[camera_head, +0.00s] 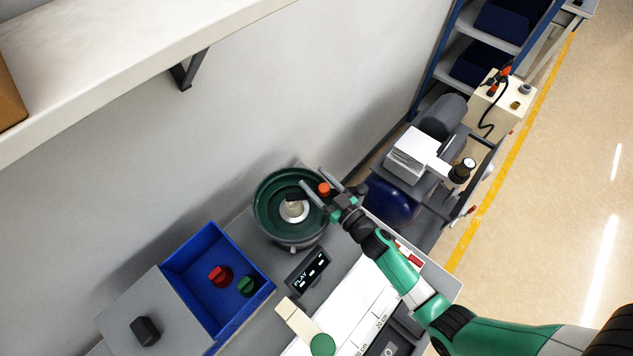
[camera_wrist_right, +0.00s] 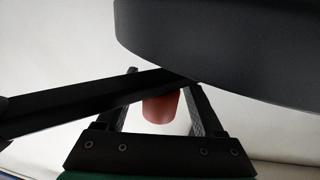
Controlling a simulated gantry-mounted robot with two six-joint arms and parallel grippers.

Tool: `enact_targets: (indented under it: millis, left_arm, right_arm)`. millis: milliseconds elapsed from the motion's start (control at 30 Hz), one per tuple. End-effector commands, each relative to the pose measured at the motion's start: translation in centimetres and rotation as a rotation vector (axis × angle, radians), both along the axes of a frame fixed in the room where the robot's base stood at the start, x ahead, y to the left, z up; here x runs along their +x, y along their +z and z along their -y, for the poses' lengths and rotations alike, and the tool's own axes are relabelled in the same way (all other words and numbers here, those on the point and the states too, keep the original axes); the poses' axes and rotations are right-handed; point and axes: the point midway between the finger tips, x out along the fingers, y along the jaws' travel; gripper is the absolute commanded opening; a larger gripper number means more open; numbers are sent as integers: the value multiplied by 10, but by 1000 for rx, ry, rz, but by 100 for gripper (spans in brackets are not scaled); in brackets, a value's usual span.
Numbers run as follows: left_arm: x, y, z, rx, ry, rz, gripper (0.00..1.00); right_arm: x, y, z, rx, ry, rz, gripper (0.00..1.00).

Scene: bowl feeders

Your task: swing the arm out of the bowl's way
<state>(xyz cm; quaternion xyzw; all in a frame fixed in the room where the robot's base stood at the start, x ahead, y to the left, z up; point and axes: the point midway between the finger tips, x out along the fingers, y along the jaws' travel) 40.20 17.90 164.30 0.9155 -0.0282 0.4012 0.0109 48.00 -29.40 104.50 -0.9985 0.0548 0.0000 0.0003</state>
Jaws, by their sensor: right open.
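A dark green bowl (camera_head: 262,205) stands on the bench by the wall, with a pale round centre piece (camera_head: 294,211). A black arm (camera_head: 296,197) reaches over the bowl from its right rim. In the right wrist view the black arm (camera_wrist_right: 90,100) crosses from the left. An orange knob (camera_head: 324,189) shows at the bowl's right rim. My right gripper (camera_head: 312,178) is open, with one finger on each side of the knob. The knob shows between the fingers in the right wrist view (camera_wrist_right: 161,108); contact cannot be told. My left gripper is not in view.
A blue bin (camera_head: 190,260) with a red and a green part stands left of the bowl. A small display (camera_head: 307,271) sits in front of the bowl. A shelf (camera_head: 130,70) overhangs at upper left. Grey machinery (camera_head: 440,120) stands to the right, beyond the bench.

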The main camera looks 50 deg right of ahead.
Motion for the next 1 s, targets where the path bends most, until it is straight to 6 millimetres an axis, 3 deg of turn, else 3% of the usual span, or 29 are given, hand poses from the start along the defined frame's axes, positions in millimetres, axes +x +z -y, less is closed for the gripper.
enact_targets:
  millis: [200, 500, 600, 1000]
  left_arm:
    - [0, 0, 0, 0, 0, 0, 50]
    - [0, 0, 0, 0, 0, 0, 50]
    - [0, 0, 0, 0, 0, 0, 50]
    - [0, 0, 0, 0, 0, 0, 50]
  right_arm:
    - [0, 0, 0, 0, 0, 0, 67]
    - [0, 0, 0, -1, 0, 0, 13]
    - [0, 0, 0, 0, 0, 0, 0]
    - [0, 0, 0, -1, 0, 1, 0]
